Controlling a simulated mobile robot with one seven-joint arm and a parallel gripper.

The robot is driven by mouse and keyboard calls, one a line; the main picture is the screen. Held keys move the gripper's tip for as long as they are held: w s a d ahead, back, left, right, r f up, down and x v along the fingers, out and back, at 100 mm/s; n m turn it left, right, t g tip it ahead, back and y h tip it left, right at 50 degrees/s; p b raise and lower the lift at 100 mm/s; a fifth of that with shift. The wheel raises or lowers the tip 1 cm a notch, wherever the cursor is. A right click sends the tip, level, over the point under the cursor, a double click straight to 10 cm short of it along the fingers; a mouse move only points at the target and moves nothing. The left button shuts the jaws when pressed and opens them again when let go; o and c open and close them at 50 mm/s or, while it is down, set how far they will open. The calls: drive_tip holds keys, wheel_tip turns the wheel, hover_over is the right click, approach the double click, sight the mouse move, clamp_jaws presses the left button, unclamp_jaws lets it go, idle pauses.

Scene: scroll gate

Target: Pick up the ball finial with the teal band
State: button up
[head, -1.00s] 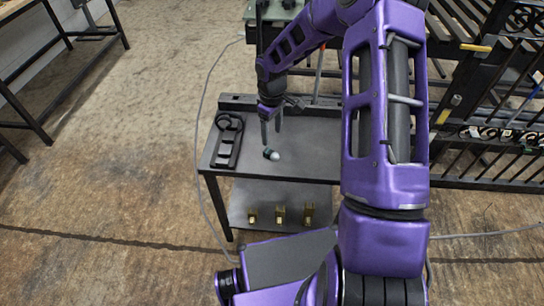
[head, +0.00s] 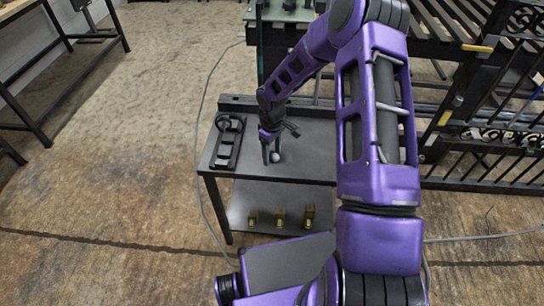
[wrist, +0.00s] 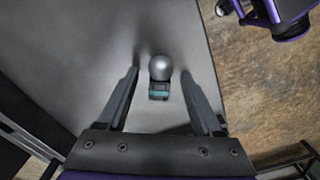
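The ball finial (wrist: 160,70) lies on the grey table top, a silver ball with a dark base and a teal band (wrist: 158,92). In the wrist view it sits between the two open fingers of my gripper (wrist: 158,85), with a gap on each side. In the head view my gripper (head: 271,155) is down at the table, and the finial's ball (head: 276,158) shows just beside the fingers. The rest of the finial is hidden there by the gripper.
Several brass-coloured pieces (head: 280,219) stand on the lower shelf. A black gate (head: 490,135) stands at the right. The table top (head: 313,135) right of the gripper is bare.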

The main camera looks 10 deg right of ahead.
clamp_jaws()
drive_tip(key=shift+r, duration=0.1)
